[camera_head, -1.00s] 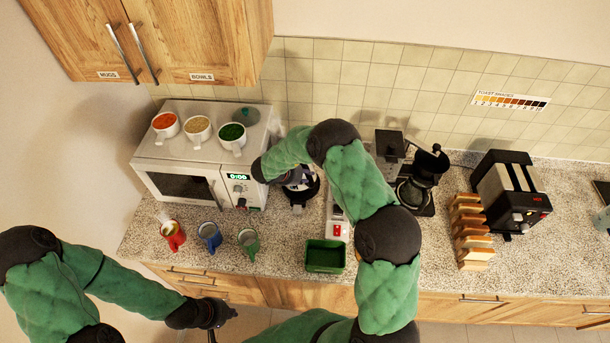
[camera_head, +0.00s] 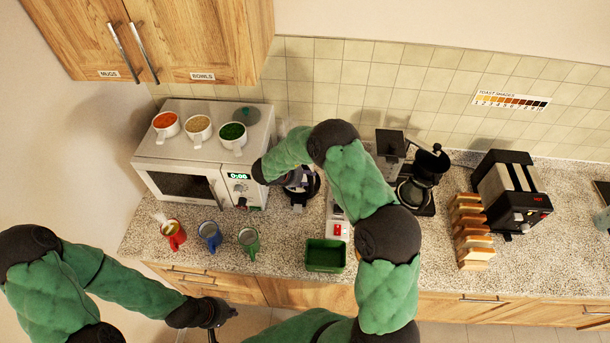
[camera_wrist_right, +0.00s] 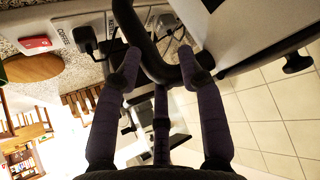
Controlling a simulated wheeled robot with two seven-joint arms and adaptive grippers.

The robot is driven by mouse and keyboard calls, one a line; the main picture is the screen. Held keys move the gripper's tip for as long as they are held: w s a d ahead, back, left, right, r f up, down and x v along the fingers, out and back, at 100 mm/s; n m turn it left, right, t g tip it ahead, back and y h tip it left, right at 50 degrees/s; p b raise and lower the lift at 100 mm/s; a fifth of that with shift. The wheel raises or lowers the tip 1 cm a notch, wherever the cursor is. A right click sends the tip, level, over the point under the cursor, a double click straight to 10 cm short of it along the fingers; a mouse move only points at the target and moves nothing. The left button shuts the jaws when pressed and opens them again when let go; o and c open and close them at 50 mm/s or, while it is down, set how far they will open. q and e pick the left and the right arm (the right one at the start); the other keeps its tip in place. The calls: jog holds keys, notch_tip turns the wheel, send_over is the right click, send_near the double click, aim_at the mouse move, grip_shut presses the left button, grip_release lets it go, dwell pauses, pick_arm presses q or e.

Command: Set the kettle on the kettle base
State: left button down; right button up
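The dark kettle (camera_head: 299,198) stands upright on the counter just right of the microwave, partly hidden by my right gripper. The kettle base is hidden, so I cannot tell how the kettle sits on it. My right gripper (camera_head: 300,179) is at the kettle. In the right wrist view its purple fingers (camera_wrist_right: 158,60) are spread to either side of the curved black kettle handle (camera_wrist_right: 149,45), with a gap visible beside it. My left gripper (camera_head: 219,313) is low in front of the counter, away from the kettle; its fingers are too small and dark to read.
A red mug (camera_head: 173,236), a blue mug (camera_head: 209,236) and a green mug (camera_head: 248,242) stand before the microwave (camera_head: 167,183). A green tray (camera_head: 325,256) sits at the counter's front. A coffee maker (camera_head: 419,188), toast rack (camera_head: 469,235) and toaster (camera_head: 510,195) stand farther right.

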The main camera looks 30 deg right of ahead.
jog(key=p+v, duration=0.7)
jog(key=v, duration=0.4)
dwell(0.6)
jog(key=shift+w, duration=0.15)
